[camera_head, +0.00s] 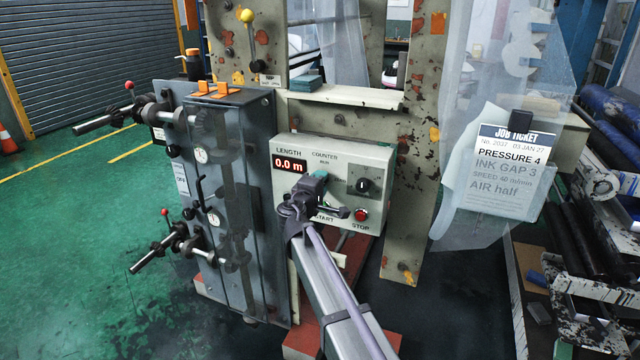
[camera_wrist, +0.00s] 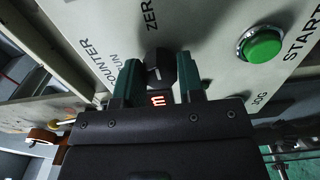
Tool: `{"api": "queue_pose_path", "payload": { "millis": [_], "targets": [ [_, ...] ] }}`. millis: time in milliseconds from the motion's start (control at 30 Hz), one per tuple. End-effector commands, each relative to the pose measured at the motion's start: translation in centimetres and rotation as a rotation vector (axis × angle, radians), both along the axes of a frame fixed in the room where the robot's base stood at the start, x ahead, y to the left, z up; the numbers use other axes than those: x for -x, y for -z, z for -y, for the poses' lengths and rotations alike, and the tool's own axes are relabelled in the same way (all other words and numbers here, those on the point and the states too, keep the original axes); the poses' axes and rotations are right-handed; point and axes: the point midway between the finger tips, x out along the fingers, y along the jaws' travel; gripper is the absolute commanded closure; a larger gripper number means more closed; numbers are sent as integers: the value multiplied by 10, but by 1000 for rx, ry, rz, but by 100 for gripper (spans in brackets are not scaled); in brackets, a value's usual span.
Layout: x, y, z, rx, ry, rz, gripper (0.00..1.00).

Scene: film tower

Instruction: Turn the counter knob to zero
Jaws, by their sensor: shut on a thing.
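The counter knob (camera_wrist: 158,64) is a dark round knob with a pale mark, on the light grey panel in the wrist view. The word RUN shows to its left and ZERO above it; I cannot tell exactly which word the mark points at. My gripper (camera_wrist: 160,78) is shut on the knob, with one green finger on each side. In the head view my gripper (camera_head: 316,183) is against the control box (camera_head: 343,150), below the COUNTER label, and hides this knob. The red length display (camera_head: 289,164) reads 0.0 m.
Another dark knob (camera_head: 362,186) and a red stop button (camera_head: 360,214) are to the right of my gripper. A green start button (camera_wrist: 263,44) shows in the wrist view. A grey machine unit with levers (camera_head: 220,200) stands left of the box. A job ticket (camera_head: 515,160) hangs at the right.

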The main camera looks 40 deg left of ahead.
Motion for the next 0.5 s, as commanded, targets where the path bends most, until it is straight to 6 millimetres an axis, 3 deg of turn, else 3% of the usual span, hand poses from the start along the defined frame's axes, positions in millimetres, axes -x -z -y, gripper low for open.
{"api": "queue_pose_path", "payload": {
  "millis": [233, 267, 500],
  "targets": [
    [0, 0, 0, -1, 0, 0, 88],
    [0, 0, 0, -1, 0, 0, 62],
    [0, 0, 0, 0, 0, 0, 39]
  ]
}}
